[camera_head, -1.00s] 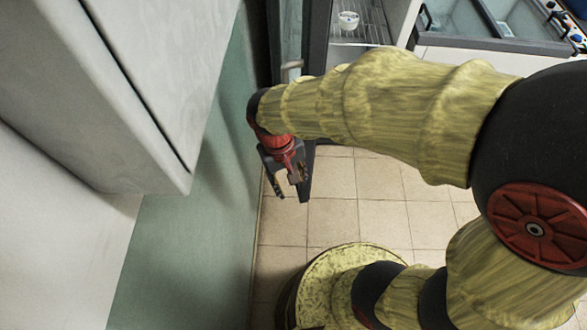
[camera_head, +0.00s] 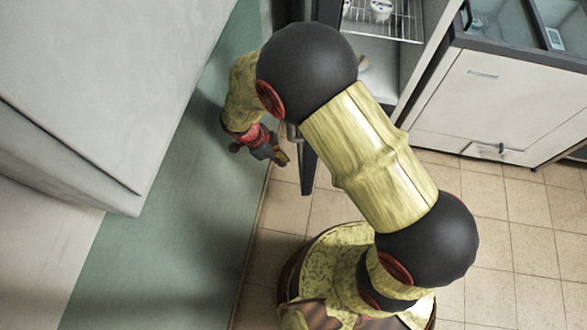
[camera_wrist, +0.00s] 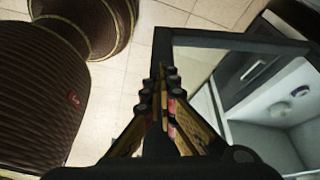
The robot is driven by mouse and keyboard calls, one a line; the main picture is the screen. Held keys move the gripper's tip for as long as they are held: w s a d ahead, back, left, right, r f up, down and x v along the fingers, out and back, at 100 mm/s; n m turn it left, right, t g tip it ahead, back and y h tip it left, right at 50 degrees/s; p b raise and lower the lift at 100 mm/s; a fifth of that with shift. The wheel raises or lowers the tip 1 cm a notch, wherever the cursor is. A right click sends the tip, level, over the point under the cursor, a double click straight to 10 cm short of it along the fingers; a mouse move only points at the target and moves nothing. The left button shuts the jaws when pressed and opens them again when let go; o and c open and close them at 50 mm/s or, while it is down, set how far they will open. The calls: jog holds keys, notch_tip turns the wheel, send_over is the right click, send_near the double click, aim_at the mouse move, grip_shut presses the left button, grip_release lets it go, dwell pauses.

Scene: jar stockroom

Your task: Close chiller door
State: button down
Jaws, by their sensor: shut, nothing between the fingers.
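The chiller door (camera_head: 307,172) stands open, seen nearly edge-on in the head view, with its dark frame partly hidden behind my arm. In the wrist view, the door's dark frame (camera_wrist: 230,40) surrounds clear glass. The chiller (camera_head: 430,60) is open-fronted, with a wire shelf and a white tub (camera_head: 381,10) inside. My gripper (camera_head: 283,158) is shut and empty, on the wall side of the door and close to it. In the wrist view, my gripper (camera_wrist: 170,78) overlaps the frame's near side; I cannot tell whether it touches.
A green wall (camera_head: 190,190) runs close on the left, leaving a narrow gap beside the door. A pale cabinet (camera_head: 90,110) juts out above it. A glass-topped chest unit (camera_head: 480,105) stands right of the chiller. Tiled floor (camera_head: 500,230) is clear at the lower right.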

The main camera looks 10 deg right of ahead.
jog(key=d+f+m+b, duration=0.1)
jog(key=d+f+b, duration=0.2)
jog(key=f, duration=0.6)
jog(key=shift+s+d+f, duration=0.15)
jog(key=shift+d, duration=0.2)
jog(key=shift+d, duration=0.15)
